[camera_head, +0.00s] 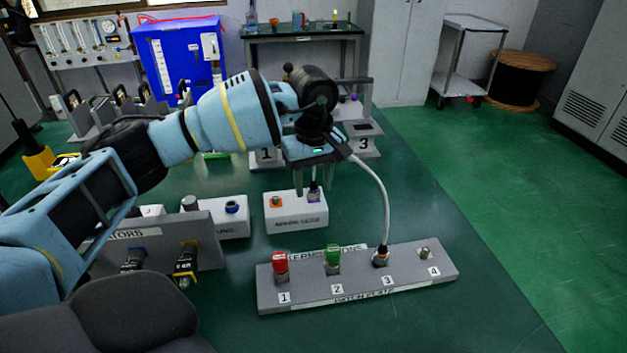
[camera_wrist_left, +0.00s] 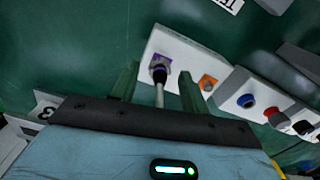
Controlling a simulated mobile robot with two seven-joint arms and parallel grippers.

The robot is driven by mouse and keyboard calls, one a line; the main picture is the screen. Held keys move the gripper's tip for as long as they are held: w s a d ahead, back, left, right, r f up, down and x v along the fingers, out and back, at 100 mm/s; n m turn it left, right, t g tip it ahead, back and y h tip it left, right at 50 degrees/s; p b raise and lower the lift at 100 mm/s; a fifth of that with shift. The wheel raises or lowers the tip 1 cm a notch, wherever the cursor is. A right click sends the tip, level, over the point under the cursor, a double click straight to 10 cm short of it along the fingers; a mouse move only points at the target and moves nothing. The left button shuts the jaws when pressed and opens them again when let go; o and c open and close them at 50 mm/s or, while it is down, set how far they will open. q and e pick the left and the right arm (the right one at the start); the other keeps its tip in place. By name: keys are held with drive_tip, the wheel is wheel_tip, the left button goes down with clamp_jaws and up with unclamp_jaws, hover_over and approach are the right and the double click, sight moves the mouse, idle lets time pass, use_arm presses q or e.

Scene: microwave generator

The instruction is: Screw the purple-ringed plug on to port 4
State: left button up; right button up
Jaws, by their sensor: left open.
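The purple-ringed plug (camera_head: 314,194) stands upright on a small white block (camera_head: 290,217). In the left wrist view the purple ring (camera_wrist_left: 161,62) surrounds the base of its dark body, and a pale cable runs from it toward the wrist. My left gripper (camera_head: 313,180) points down over the plug, open. In the left wrist view its fingers (camera_wrist_left: 160,78) are on either side of the plug, with gaps visible. Port 4 (camera_head: 425,253) is a bare metal fitting at the right end of the grey patch plate (camera_head: 445,275). My right gripper is not in view.
Port 1 has a red cap (camera_head: 280,262) and port 2 a green cap (camera_head: 333,254). A plug with a white cable (camera_head: 384,200) is on port 3; the cable rises to my left gripper's area. An orange fitting (camera_head: 276,201) shares the white block. Green tabletop is clear right of it.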

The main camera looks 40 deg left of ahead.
use_arm(q)
drive_tip(key=shift+c, duration=0.4)
clamp_jaws()
